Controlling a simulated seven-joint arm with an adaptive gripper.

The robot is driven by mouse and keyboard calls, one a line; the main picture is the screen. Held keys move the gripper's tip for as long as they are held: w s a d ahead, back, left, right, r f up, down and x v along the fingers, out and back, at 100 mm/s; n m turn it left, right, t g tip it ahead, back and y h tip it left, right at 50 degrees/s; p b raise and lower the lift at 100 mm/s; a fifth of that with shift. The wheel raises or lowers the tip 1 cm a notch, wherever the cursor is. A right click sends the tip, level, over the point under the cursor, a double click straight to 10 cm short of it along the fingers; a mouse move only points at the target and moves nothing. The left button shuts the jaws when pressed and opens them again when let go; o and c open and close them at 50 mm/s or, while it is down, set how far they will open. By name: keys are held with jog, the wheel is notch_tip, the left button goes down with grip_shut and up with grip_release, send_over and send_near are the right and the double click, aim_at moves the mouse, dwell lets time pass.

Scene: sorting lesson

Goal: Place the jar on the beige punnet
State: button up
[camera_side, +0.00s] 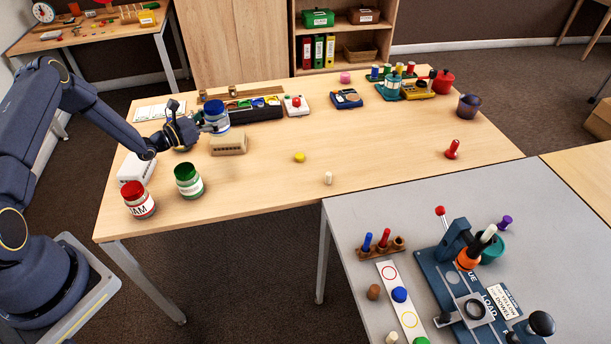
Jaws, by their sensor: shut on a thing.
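My gripper (197,122) is shut on the blue-lidded jar (217,120), a pale jar with a blue band, held upright by its side. The jar is at or just above the back edge of the beige punnet (228,145), a low box with small dark slots on its front. I cannot tell whether the jar touches the punnet. Part of the jar's left side is hidden by my gripper's fingers. A green-lidded jar (189,181) and a red-lidded jam jar (139,199) stand at the table's front left.
A white punnet (137,169) lies left of the beige one. The wooden table (390,150) is mostly clear in the middle.

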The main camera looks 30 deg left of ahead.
jog(key=w+f, duration=0.2)
jog(key=f, duration=0.1)
jog(key=shift+w+a+f, duration=0.1)
jog(key=shift+w+a, duration=0.2)
jog(key=shift+a, duration=0.05)
jog(key=shift+f, duration=1.4)
jog(key=shift+f, duration=0.15)
jog(key=o, duration=1.3)
jog(key=shift+c, duration=0.2)
